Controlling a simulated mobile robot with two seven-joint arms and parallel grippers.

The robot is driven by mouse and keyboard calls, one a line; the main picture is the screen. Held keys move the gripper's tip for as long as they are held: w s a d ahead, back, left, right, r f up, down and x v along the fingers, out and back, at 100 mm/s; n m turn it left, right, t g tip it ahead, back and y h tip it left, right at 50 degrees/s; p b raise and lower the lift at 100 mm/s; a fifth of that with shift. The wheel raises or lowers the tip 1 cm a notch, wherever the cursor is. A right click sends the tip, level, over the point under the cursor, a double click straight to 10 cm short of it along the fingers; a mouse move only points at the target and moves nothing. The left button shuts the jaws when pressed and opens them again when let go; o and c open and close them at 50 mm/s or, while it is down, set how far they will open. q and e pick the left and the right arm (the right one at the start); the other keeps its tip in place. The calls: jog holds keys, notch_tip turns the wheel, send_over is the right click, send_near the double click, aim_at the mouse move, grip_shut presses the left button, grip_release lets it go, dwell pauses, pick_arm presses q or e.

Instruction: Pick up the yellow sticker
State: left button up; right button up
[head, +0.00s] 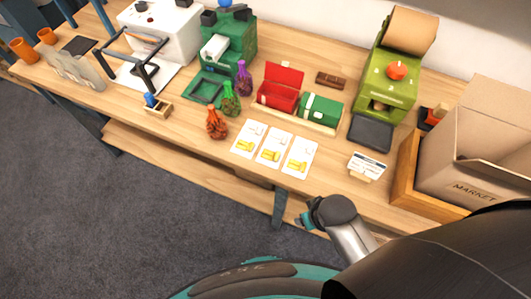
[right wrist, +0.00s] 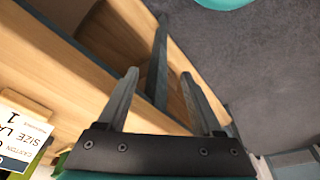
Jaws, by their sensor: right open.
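Three white cards lie side by side near the front edge of the table in the head view: a left card (head: 250,132), a middle card (head: 276,139) and a right card (head: 301,147). Each bears a yellow mark on its lower part; I cannot tell which one is the yellow sticker. My right gripper (right wrist: 158,74) is open and empty in the right wrist view, with the table edge and floor beyond its fingers. In the head view my right arm comes in from the lower right, its end in front of the table; the fingers are not clear there. My left gripper is not in view.
A small order sign (head: 368,164) stands right of the cards, before a dark tray (head: 370,133). A cardboard box (head: 480,155) stands at the far right.

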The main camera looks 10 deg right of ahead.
jog(key=w+a+r+n+t+y+p, duration=0.1)
jog(key=w+a+r+n+y+p, duration=0.3)
jog(key=w+r, duration=0.85)
jog(key=w+d+r+n+g, duration=0.1)
jog(key=w+d+r+n, duration=0.1)
jog(key=d+r+n, duration=0.35)
jog(key=b, duration=0.2)
send_near(275, 157)
jog(key=shift+w+a+f+m, duration=0.15)
jog(key=shift+w+f+m, duration=0.05)
jog(key=shift+f+m, duration=0.15)
jog(key=shift+b+x, duration=0.7)
jog(key=shift+x, duration=2.2)
jog(key=shift+s+a, duration=0.1)
grip_shut()
